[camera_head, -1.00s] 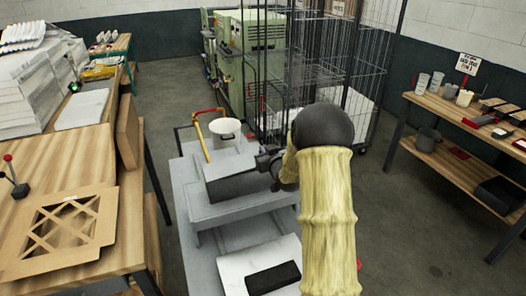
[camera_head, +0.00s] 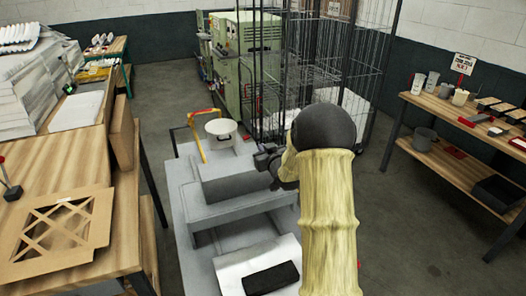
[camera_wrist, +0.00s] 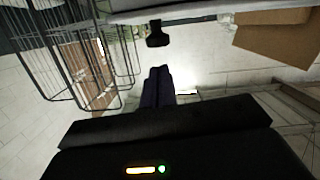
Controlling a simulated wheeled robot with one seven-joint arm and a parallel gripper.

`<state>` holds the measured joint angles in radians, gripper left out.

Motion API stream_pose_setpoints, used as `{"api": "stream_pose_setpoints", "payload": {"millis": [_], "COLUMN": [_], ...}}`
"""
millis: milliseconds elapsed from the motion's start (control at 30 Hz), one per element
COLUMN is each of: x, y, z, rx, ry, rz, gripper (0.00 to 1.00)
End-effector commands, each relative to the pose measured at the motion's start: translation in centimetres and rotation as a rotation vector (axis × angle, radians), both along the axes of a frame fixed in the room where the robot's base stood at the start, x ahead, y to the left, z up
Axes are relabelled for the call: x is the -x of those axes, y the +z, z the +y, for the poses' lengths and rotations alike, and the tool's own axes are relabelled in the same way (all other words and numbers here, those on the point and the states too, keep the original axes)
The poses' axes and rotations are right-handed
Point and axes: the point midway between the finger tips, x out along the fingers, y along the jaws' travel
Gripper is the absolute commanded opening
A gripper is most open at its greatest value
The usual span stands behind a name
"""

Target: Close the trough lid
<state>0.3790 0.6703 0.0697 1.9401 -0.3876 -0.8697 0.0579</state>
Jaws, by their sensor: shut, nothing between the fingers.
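The grey trough (camera_head: 224,180) is a box on the grey stepped stand, in the middle of the head view. Its top looks covered by a flat grey lid (camera_head: 222,164); I cannot tell whether it is fully down. My gripper (camera_head: 264,158) is at the box's right upper edge, partly hidden by my arm; contact cannot be told. In the wrist view my gripper's dark fingers (camera_wrist: 158,72) are together and empty. A black knob-like part (camera_wrist: 157,34) hangs below a pale slab beyond the fingertips.
A white round pot (camera_head: 221,130) and a yellow-orange bent bar (camera_head: 199,140) are just behind the trough. A wire cage (camera_head: 320,70) stands behind. A wooden table (camera_head: 60,170) is on the left, a wooden shelf (camera_head: 455,120) on the right. Floor is clear between.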

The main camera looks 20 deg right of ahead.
Motion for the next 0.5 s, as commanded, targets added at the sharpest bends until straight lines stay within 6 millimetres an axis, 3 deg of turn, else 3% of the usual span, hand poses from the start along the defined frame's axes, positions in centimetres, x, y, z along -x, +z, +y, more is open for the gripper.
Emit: {"api": "stream_pose_setpoints", "payload": {"millis": [100, 167, 500], "x": [0.1, 1.2, 6.5], "y": [2.7, 1.8, 2.9], "z": [0.0, -0.1, 0.0], "rx": [0.001, 0.000, 0.001], "ry": [0.000, -0.002, 0.001], "rz": [-0.007, -0.004, -0.008], "gripper": [0.00, 0.00, 0.00]}}
